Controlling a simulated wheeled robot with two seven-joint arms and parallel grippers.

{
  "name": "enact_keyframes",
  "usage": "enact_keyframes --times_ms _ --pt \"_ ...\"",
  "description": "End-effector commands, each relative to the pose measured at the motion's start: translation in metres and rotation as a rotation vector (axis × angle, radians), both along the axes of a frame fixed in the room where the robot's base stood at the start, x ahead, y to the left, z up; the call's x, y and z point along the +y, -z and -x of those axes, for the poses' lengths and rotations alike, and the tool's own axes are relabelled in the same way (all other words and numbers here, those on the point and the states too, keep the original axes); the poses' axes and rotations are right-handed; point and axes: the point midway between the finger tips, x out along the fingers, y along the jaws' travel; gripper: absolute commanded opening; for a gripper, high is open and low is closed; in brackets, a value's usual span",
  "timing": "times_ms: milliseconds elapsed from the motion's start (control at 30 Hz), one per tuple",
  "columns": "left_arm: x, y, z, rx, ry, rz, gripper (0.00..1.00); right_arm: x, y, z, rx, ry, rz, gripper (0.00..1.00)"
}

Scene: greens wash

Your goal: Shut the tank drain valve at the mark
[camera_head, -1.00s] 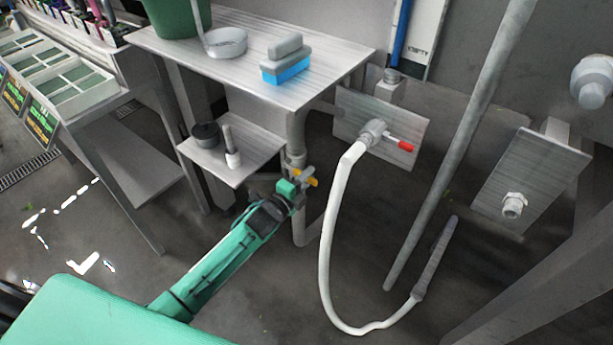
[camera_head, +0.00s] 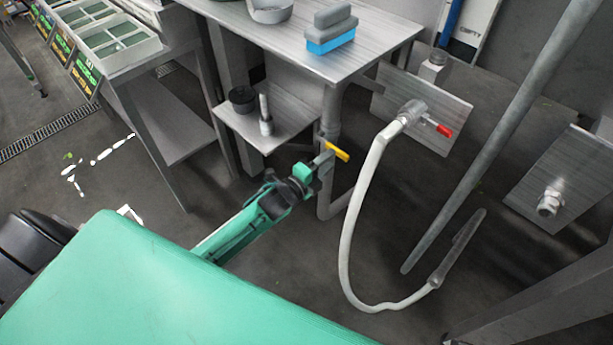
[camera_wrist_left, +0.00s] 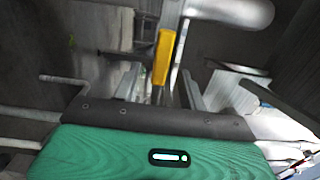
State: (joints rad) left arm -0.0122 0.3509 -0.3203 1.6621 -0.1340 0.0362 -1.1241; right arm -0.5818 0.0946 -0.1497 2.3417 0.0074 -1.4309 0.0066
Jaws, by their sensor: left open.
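The tank drain valve is on the grey vertical drain pipe (camera_head: 330,115) under the steel table. Its yellow handle (camera_head: 337,150) sticks out to the right of the pipe, tilted slightly down. My left gripper (camera_head: 319,162) is right at the valve, just below and left of the handle. In the left wrist view, the yellow handle (camera_wrist_left: 163,55) stands in the gap between the fingers of my open left gripper (camera_wrist_left: 162,88). I cannot tell whether either finger touches it. I cannot make out the mark. My right gripper is out of view.
The steel table (camera_head: 385,35) holds a blue and grey brush (camera_head: 331,34). A white hose (camera_head: 348,240) hangs from a red-handled tap (camera_head: 437,127). A slanted grey pole (camera_head: 490,150) stands further right.

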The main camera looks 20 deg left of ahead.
Motion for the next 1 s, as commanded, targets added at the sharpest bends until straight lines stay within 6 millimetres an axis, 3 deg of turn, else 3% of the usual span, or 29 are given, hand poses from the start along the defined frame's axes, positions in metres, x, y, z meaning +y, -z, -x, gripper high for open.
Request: enact_keyframes --times_ms 200,433,600,1000 --pt "0.015 0.001 0.041 0.002 0.0 -0.002 0.42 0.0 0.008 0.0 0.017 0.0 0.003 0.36" --pt "0.025 0.001 0.07 0.002 0.0 -0.002 0.42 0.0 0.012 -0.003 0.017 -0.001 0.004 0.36" --pt "0.029 0.0 0.08 0.001 0.0 -0.001 0.42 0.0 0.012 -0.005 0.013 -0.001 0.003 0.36" --pt "0.03 0.0 0.082 0.0 0.0 -0.001 0.42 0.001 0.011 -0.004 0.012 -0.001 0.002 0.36"
